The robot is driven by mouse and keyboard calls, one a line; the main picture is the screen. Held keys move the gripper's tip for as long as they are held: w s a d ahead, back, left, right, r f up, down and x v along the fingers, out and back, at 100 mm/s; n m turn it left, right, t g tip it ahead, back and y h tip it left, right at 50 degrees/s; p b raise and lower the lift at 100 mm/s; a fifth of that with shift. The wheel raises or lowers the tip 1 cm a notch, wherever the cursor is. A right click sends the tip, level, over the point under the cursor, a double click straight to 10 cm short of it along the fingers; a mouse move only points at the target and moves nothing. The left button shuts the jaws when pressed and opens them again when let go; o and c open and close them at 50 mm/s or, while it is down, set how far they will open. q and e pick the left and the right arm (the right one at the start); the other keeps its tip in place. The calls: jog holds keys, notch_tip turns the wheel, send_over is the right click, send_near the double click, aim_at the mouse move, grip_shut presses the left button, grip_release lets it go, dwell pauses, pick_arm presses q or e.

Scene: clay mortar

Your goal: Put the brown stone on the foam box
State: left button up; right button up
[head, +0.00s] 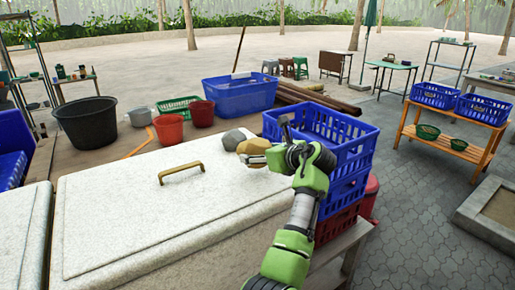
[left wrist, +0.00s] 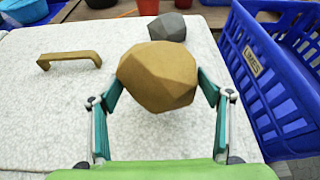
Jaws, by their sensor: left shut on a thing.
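The brown stone (head: 253,147) is at the right end of the white foam box (head: 120,225) in the head view. My left gripper (head: 277,149) is shut on it. In the left wrist view the brown stone (left wrist: 157,78) sits between the two teal fingers, with the speckled white lid (left wrist: 60,110) behind and below it. I cannot tell whether the stone touches the lid. My right gripper is not in view.
A grey stone (head: 233,138) lies on the lid's far side. A tan handle (head: 182,172) stands on the lid. Stacked blue crates (head: 345,160) stand close to the right of the box. Most of the lid is bare.

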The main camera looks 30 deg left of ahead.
pick_arm(q)
jog(key=shift+w, duration=0.3)
notch_tip(320, 180, down, 3)
jog(key=shift+w+f+p, duration=0.1)
jog(key=shift+f+p, duration=0.05)
jog(key=shift+p, duration=0.2)
jog(key=o, duration=2.1)
jog(key=shift+f, duration=0.3)
jog(key=shift+s, duration=0.2)
jog(key=shift+w, duration=0.1)
